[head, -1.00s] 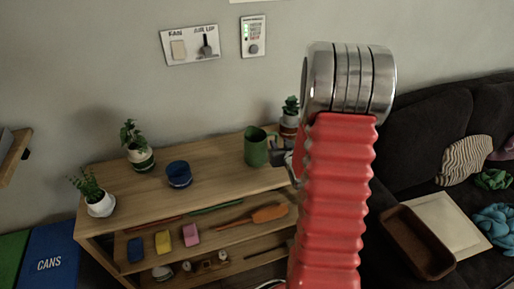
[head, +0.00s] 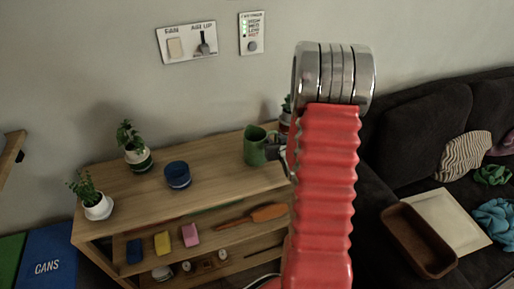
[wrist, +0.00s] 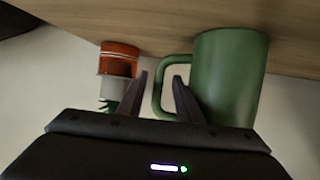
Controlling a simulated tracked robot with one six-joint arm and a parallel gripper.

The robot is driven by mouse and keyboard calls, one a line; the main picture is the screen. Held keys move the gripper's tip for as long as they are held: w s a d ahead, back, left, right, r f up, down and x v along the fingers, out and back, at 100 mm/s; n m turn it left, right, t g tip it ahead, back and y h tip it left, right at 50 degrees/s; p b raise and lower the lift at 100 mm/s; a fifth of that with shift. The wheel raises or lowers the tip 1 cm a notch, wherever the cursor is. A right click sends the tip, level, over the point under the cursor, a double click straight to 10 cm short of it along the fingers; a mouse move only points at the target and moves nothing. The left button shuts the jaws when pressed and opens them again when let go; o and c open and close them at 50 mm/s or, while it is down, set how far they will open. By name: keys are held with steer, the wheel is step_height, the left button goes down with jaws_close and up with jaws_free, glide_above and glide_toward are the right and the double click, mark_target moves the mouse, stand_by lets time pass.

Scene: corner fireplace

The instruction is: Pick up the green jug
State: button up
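The green jug (head: 255,146) stands on the wooden shelf unit's top, at its right part. It also shows large in the wrist view (wrist: 228,78), which looks upside down, with its handle (wrist: 157,88) toward my gripper. My gripper (wrist: 160,85) is open, its fingertips apart at the handle. The outer bar of the handle shows between the two fingers, and the right finger overlaps the handle's opening. I cannot tell whether either finger touches it. In the head view my gripper (head: 277,149) is just right of the jug, partly hidden by my red arm.
A potted plant in a red and white pot (wrist: 118,62) stands close beside my gripper. A blue pot (head: 178,175) and two more plants (head: 137,150) stand left on the shelf unit (head: 215,160). A dark sofa (head: 400,145) is at right.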

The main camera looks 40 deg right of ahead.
steer(key=shift+s+d, duration=0.1)
steer(key=shift+s, duration=0.05)
jaws_close()
stand_by(0.4)
steer(key=shift+r, duration=0.1)
